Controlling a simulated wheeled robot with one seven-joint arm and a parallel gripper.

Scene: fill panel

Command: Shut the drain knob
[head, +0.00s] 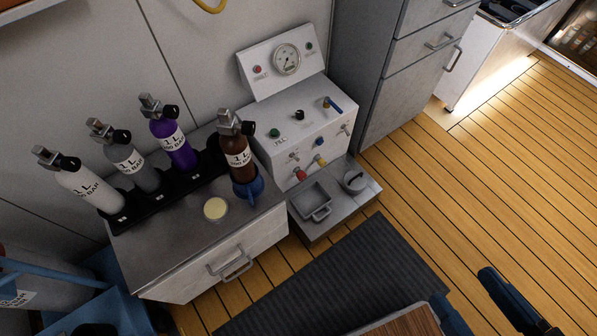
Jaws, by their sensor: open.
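The fill panel (302,128) is a white box with a sloped gauge board (284,60) behind it. On its top are a green knob (274,133) beside lettering that seems to read FILL, a black knob (299,115) and a blue-handled lever (334,104). On its front are a blue knob (319,141), a red knob (300,175), a yellow knob (320,160) and small metal fittings. I cannot read which one is the drain knob, nor whether it is open or shut. My gripper is not in view.
Several gas bottles stand in a black rack (165,192) on the cabinet (215,262) left of the panel. A grey tray (312,202) and a lidded pot (354,181) sit below the panel. A dark mat (345,272) lies in front.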

